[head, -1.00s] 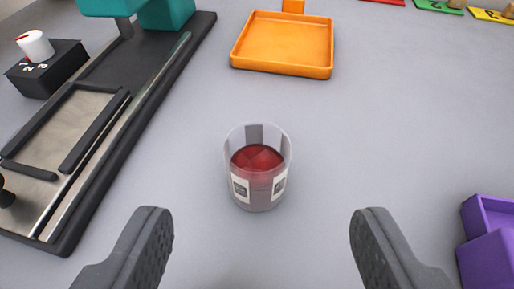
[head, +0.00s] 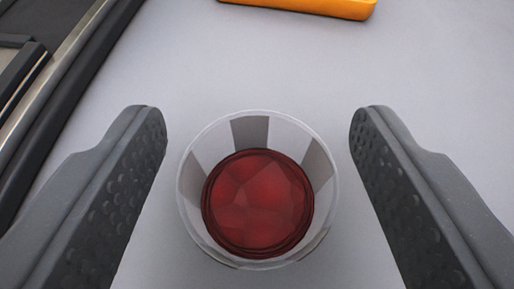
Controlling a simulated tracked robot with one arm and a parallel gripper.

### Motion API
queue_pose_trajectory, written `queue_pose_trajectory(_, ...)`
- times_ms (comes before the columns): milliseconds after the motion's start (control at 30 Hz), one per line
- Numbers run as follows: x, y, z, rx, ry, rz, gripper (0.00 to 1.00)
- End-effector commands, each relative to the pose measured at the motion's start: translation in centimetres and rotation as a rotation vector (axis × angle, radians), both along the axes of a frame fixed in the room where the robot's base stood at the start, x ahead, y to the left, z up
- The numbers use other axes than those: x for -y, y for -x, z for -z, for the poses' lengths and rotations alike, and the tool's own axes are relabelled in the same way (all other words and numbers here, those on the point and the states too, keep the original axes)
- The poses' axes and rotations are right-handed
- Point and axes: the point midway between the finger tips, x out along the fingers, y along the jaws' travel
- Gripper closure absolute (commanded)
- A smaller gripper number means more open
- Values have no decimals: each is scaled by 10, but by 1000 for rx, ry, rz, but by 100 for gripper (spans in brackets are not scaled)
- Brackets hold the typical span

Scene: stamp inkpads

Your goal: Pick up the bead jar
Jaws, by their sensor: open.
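My gripper (head: 258,130) is open, with one dark grey finger on each side of the jar. A gap shows between each finger and the jar wall, the right one looking a little narrower than or similar to the left. Nothing is held.
An orange tray (head: 330,6) lies beyond the jar at the top edge. A black and metal device (head: 60,95) runs along the left side. The grey table (head: 420,80) is clear between the jar and the tray and to the right.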

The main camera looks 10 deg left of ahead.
Motion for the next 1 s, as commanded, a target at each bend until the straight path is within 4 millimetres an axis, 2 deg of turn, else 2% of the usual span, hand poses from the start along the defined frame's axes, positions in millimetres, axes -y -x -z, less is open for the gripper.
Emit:
queue_pose_trajectory(67, 0, 0, -1, 0, 0, 0, 40)
queue_pose_trajectory(233, 0, 0, -1, 0, 0, 0, 84)
queue_pose_trajectory(267, 0, 0, -1, 0, 0, 0, 88)
queue_pose_trajectory(667, 0, 0, -5, 1, 1, 0, 88)
queue_pose_trajectory(1000, 0, 1, -38, 1, 0, 0, 88)
